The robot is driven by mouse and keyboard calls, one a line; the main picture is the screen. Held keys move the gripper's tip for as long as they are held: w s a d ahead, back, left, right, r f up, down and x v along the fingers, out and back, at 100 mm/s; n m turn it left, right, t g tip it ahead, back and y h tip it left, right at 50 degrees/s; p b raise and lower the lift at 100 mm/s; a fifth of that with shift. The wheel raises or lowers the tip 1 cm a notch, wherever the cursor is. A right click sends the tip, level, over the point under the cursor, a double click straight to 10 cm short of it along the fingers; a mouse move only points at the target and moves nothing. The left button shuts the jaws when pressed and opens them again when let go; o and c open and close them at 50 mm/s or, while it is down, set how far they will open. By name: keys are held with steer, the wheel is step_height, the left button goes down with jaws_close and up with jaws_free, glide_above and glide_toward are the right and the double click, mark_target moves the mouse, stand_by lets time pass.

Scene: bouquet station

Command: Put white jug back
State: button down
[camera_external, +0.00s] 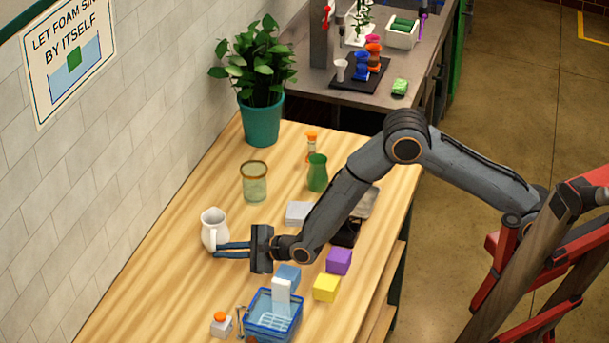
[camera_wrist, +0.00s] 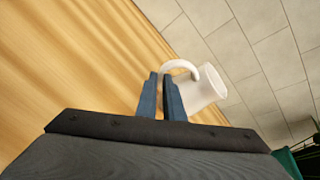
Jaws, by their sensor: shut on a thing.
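The white jug (camera_external: 214,228) stands upright at the wall side of the wooden table in the external view. In the wrist view the white jug (camera_wrist: 203,88) shows its open mouth and its curved handle. My gripper (camera_external: 217,250) reaches it from the right, low down, with blue fingers. In the wrist view my gripper (camera_wrist: 163,80) is shut on the jug's handle, with the fingers close together. Whether the jug's base touches the table I cannot tell.
A glass jar (camera_external: 255,183), a green vase (camera_external: 317,173) and a potted plant (camera_external: 262,100) stand behind. Foam blocks, purple (camera_external: 338,261) and yellow (camera_external: 326,288), and a blue basket (camera_external: 273,317) lie in front. Bare table (camera_external: 165,285) lies left of the basket.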

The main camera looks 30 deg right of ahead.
steer(key=shift+f, duration=0.15)
steer(key=c, duration=1.9)
jaws_free()
steer(key=shift+o, duration=0.2)
steer(key=shift+s+d+r, duration=0.1)
steer(key=shift+s+r, duration=0.05)
steer(key=shift+r, duration=0.1)
steer(key=b+v, duration=0.4)
steer(key=v, duration=0.7)
steer(key=shift+s+d, duration=0.2)
steer(key=shift+d, duration=0.1)
steer(key=shift+r, duration=0.1)
